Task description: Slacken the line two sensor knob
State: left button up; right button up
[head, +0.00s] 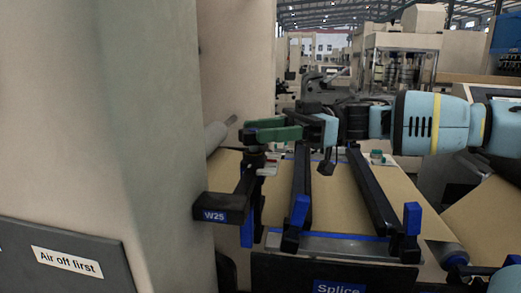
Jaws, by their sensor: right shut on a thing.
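My right gripper (272,133) reaches in from the right, its green fingers shut on the small dark sensor knob (256,149). The fingers hide most of the knob. Below it is a black bracket (246,187) with a blue label reading "W25" (214,216) and a blue upright piece. Whether this is line two cannot be read here. My left gripper is out of view.
A large beige machine panel (100,110) fills the left, with a sign "Air off first" (67,261). Brown kraft web (335,205) runs under black bars with blue ends (374,192). A "Splice" sign (338,288) is at the bottom.

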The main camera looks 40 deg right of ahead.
jog(key=g, duration=0.1)
jog(key=f+n+g+b, duration=0.1)
jog(key=shift+w+f+n+g+b, duration=0.2)
jog(key=shift+w+n+g+b, duration=0.1)
jog(key=shift+w+g, duration=0.1)
jog(key=n+g, duration=0.1)
jog(key=g, duration=0.1)
jog(key=n+g+b, duration=0.1)
jog(key=n+g, duration=0.2)
jog(key=g, duration=0.2)
jog(key=shift+w+r+n, duration=0.3)
jog(key=shift+w, duration=0.05)
jog(key=shift+n+g, duration=0.6)
jog(key=shift+g, duration=0.3)
jog(key=shift+h, duration=0.3)
jog(key=shift+g, duration=0.3)
jog(key=o, duration=1)
jog(key=shift+w+r, duration=0.1)
jog(key=shift+r, duration=0.05)
jog(key=shift+r+n, duration=0.2)
jog(key=shift+n, duration=0.1)
